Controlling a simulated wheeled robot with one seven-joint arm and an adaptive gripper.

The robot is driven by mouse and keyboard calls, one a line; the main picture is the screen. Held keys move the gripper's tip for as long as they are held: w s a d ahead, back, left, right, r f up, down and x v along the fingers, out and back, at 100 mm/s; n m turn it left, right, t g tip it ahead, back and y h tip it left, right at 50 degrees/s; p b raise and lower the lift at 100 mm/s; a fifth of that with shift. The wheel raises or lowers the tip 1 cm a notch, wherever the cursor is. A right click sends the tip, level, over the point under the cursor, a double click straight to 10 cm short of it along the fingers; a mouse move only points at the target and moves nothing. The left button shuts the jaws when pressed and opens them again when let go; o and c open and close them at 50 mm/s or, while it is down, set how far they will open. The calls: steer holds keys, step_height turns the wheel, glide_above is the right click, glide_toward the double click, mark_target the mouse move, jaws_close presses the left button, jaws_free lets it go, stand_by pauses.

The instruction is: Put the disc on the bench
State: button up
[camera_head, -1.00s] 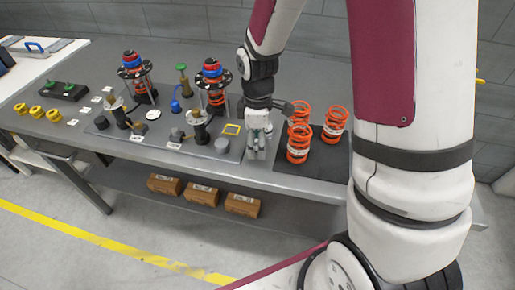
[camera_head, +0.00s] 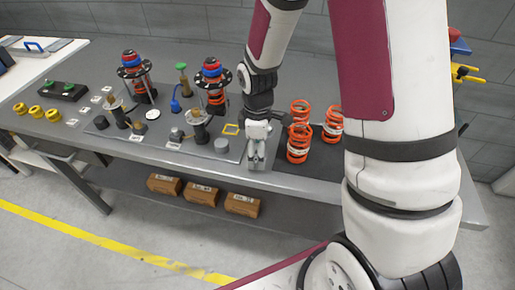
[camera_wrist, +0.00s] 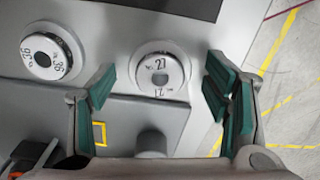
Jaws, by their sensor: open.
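A white disc marked 27 (camera_wrist: 160,66) lies flat on the grey bench (camera_wrist: 205,22) near its front edge. In the wrist view my gripper (camera_wrist: 160,78) is open, with one green-padded finger on either side of this disc. A second white disc marked 26 (camera_wrist: 47,57) lies to the left, outside the fingers. In the head view my gripper (camera_head: 257,163) is low over the bench (camera_head: 300,188), and I cannot make out either disc there.
Several orange springs (camera_head: 299,143) stand on a dark mat right of my gripper. Left of it are a grey cylinder (camera_head: 221,146) and a yellow square outline (camera_head: 231,129) on a panel. Two spring assemblies (camera_head: 212,85) stand farther back. Brown boxes (camera_head: 242,205) sit below.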

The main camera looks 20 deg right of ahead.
step_height(320, 180, up, 12)
steer(key=s+r+m+t, duration=0.5)
steer(key=s+r+m, duration=0.7)
steer(key=s+r, duration=0.4)
steer(key=shift+s+d+m, duration=0.15)
steer(key=shift+s+m, duration=0.25)
steer(key=shift+s, duration=1.05)
